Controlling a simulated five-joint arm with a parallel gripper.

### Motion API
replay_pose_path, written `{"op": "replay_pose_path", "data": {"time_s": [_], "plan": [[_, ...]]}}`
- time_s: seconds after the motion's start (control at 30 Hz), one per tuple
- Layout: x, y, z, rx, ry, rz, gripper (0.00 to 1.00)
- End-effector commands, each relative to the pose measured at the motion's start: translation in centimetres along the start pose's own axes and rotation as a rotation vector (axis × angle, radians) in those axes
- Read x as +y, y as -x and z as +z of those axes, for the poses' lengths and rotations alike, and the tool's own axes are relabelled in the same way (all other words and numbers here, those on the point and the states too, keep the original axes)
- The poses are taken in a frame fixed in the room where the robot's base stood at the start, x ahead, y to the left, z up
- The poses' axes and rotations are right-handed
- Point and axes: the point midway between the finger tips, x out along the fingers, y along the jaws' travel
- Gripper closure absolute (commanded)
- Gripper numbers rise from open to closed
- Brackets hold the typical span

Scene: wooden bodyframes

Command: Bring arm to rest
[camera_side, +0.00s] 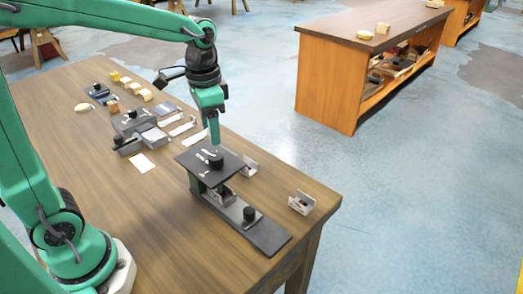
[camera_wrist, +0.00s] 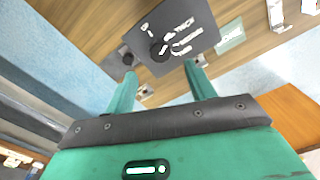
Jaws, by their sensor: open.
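My green arm reaches over the wooden table (camera_side: 65,165) from the left. My gripper (camera_side: 214,141) points down just above a dark raised plate (camera_side: 199,166) with a black knob (camera_side: 216,160). A gap between fingertip and knob is hard to judge in the side view. In the wrist view my gripper (camera_wrist: 160,76) has its two green fingers spread apart with nothing held between them. The dark plate (camera_wrist: 196,14) with white markings and its knob (camera_wrist: 158,50) lie beyond the fingertips.
A dark base strip with another black knob (camera_side: 249,213) extends toward the table's front edge. Small metal brackets (camera_side: 301,203) stand to its right. Grey blocks (camera_side: 131,123) and several wooden pieces lie farther back. The front left tabletop is clear. An orange workbench (camera_side: 325,84) stands apart.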

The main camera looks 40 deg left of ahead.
Motion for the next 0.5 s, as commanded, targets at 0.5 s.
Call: {"op": "replay_pose_path", "data": {"time_s": [0.5], "plan": [[1.4, 2.9, 5.6, 0.207, 0.172, -0.06, 0.45]]}}
